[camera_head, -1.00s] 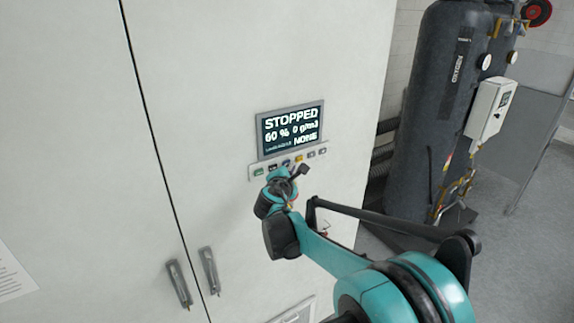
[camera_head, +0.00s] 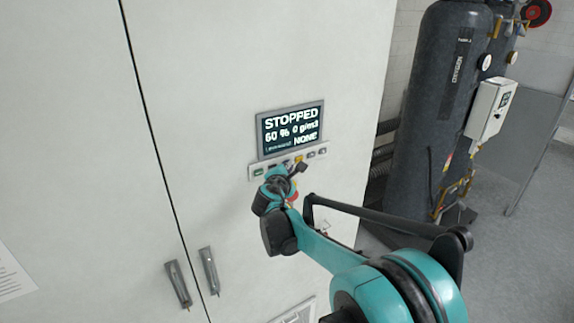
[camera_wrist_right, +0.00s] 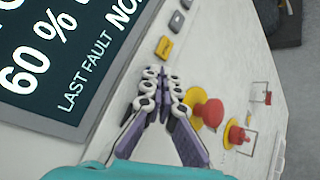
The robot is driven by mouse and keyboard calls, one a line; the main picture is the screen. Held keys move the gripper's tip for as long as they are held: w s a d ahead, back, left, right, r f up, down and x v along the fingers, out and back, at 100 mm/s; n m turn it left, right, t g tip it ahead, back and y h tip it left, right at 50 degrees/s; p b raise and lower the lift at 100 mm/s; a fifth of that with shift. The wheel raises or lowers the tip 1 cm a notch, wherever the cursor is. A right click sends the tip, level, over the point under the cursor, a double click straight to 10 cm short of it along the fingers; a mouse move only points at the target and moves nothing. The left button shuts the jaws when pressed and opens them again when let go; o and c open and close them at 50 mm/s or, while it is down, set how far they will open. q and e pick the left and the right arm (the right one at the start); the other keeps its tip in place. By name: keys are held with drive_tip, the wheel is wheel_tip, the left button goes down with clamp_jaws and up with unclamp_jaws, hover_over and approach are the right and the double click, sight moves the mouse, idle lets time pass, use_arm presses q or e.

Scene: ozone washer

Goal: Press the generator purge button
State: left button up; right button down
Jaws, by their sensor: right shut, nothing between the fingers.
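The control panel's button strip (camera_head: 316,153) runs below the display (camera_head: 290,130) on a white cabinet. The display reads STOPPED, 60 %, 0 g/m3, NONE. The strip has a green button (camera_head: 258,172) at left, a yellow button (camera_head: 299,159) and grey buttons at right. I cannot read which one is the purge button. My right gripper (camera_head: 298,168) is shut and empty, just below the yellow button, and hides part of the strip. In the right wrist view its fingertips (camera_wrist_right: 162,74) are close to the yellow button (camera_wrist_right: 165,47); contact cannot be told. My left gripper is not in view.
Beside the gripper in the right wrist view are a red emergency knob on a yellow base (camera_wrist_right: 208,111) and a second red knob (camera_wrist_right: 237,134). Two door handles (camera_head: 209,271) are lower left. A dark tank (camera_head: 432,110) stands right of the cabinet.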

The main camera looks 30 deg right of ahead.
idle(0.6)
drive_tip(key=shift+s, duration=0.7)
drive_tip(key=shift+s+d, duration=0.15)
drive_tip(key=shift+s, duration=1.1)
drive_tip(key=shift+s+d, duration=0.1)
drive_tip(key=shift+s, duration=1.15)
drive_tip(key=s+a+f+m+g+y+b, duration=0.1)
drive_tip(key=s+a+f+m+y+b, duration=0.2)
drive_tip(key=f, duration=1.1)
drive_tip(key=s+a+f+m+g+y+b, duration=0.2)
drive_tip(key=s+a+f+m+y+b, duration=0.1)
drive_tip(key=s+a+f+m+b, duration=0.5)
drive_tip(key=s+a+f+m+g+y+b, duration=0.1)
drive_tip(key=s+a+f+m+y+b, duration=0.2)
drive_tip(key=s+a+f+b, duration=0.7)
drive_tip(key=s+f+m+b, duration=0.1)
drive_tip(key=s+f+b, duration=0.1)
drive_tip(key=f, duration=0.3)
drive_tip(key=s+f+m+b, duration=0.1)
drive_tip(key=s+f+b, duration=0.2)
drive_tip(key=f+b, duration=0.2)
drive_tip(key=shift+s+f+g+y, duration=0.2)
drive_tip(key=shift+s+g+y, duration=0.1)
drive_tip(key=shift+g+y, duration=0.1)
